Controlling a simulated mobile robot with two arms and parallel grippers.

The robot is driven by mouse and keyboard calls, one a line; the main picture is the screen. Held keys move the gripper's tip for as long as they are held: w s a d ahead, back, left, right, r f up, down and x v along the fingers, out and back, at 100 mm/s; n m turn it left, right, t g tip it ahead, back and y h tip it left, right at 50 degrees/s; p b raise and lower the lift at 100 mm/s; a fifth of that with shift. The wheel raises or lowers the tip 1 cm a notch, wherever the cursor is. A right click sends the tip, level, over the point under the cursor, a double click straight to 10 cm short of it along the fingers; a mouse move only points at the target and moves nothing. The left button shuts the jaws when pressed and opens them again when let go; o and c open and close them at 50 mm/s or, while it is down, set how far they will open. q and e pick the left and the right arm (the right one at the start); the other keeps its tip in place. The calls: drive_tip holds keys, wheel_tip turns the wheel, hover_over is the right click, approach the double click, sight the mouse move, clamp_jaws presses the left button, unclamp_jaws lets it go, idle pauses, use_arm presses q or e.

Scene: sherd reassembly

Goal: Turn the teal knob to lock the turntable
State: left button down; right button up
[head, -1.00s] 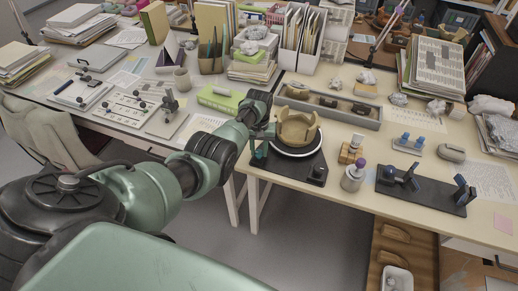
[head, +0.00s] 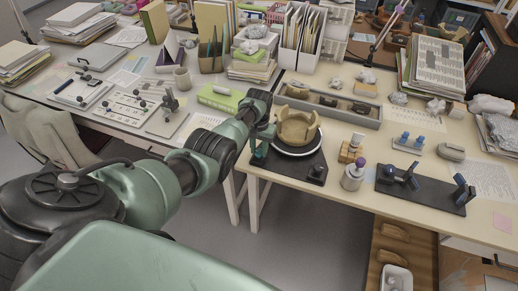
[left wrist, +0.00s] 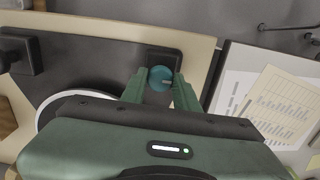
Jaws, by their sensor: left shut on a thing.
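The turntable has a round disc with a pale rim (head: 297,152) on a dark base plate (head: 312,168). A tan, broken-rimmed pot (head: 297,130) stands on the disc. In the head view my left gripper (head: 260,150) is at the left side of the turntable, partly hidden by my wrist. My right gripper is not in view.
A grey compartment tray (head: 340,112) lies behind the turntable. A wooden block (head: 351,150), a purple-capped bottle (head: 353,178) and a dark plate with uprights (head: 420,190) stand to its right. Papers (left wrist: 270,105) lie beside the gripper in the left wrist view.

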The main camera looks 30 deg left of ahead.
sight(259, 151)
use_arm(q)
drive_tip(key=c, duration=1.1)
unclamp_jaws()
drive_tip(key=shift+o, duration=0.2)
drive_tip(key=shift+r, duration=0.4)
wheel_tip(259, 151, up, 7)
drive_tip(key=shift+p, duration=0.75)
